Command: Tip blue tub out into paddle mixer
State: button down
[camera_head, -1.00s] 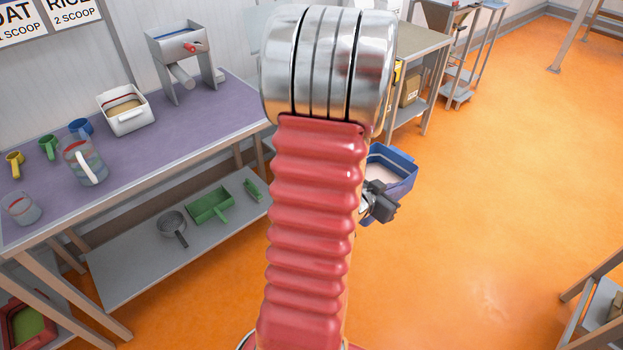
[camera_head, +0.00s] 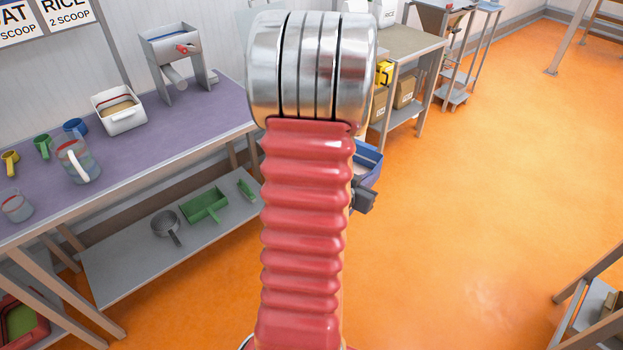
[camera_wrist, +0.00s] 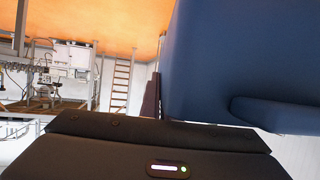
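The blue tub (camera_head: 368,168) shows just right of my arm in the head view, partly hidden by it, with pale material inside. It appears roughly level and off the floor. My gripper (camera_head: 364,196) is at the tub's near side and seems closed on it; the fingertips are hidden. In the wrist view the tub's blue wall (camera_wrist: 235,55) fills the upper right, close against my dark gripper (camera_wrist: 165,135). I cannot tell which machine is the paddle mixer.
A purple-topped table (camera_head: 130,150) at left carries a white tub (camera_head: 119,110), a red-handled machine (camera_head: 178,60), jugs and scoops. A bench with boxes (camera_head: 404,92) and a hopper stand (camera_head: 440,20) are behind. Orange floor at right is open, with a stand (camera_head: 590,310) at lower right.

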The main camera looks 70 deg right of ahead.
jog(key=w+n+t, duration=0.1)
jog(key=w, duration=0.2)
jog(key=w+n+t, duration=0.1)
jog(key=w, duration=0.3)
jog(key=w+n+t, duration=0.1)
jog(key=w, duration=0.3)
jog(key=shift+r+t+h, duration=0.3)
jog(key=shift+r, duration=0.1)
jog(key=w+a+r+n+t+y, duration=0.1)
jog(key=w+a+n+t, duration=0.3)
jog(key=w, duration=0.5)
jog(key=w+a+r+n+t+y, duration=0.15)
jog(key=w+a, duration=0.35)
jog(key=w, duration=0.5)
jog(key=w+a+n+t+y, duration=0.1)
jog(key=w+a+n+t, duration=0.3)
jog(key=w, duration=0.5)
jog(key=w+a+r+n+t+y, duration=0.1)
jog(key=w+a, duration=0.4)
jog(key=a, duration=0.8)
jog(key=w+a+r+n+t+y, duration=0.1)
jog(key=w+a+n+y, duration=0.3)
jog(key=a, duration=0.9)
jog(key=w+a+r+n+t+y, duration=0.1)
jog(key=w+a+n+y, duration=0.2)
jog(key=a, duration=1.1)
jog(key=w+y, duration=0.2)
jog(key=w, duration=0.3)
jog(key=shift+r+t, duration=0.25)
jog(key=shift+t, duration=0.1)
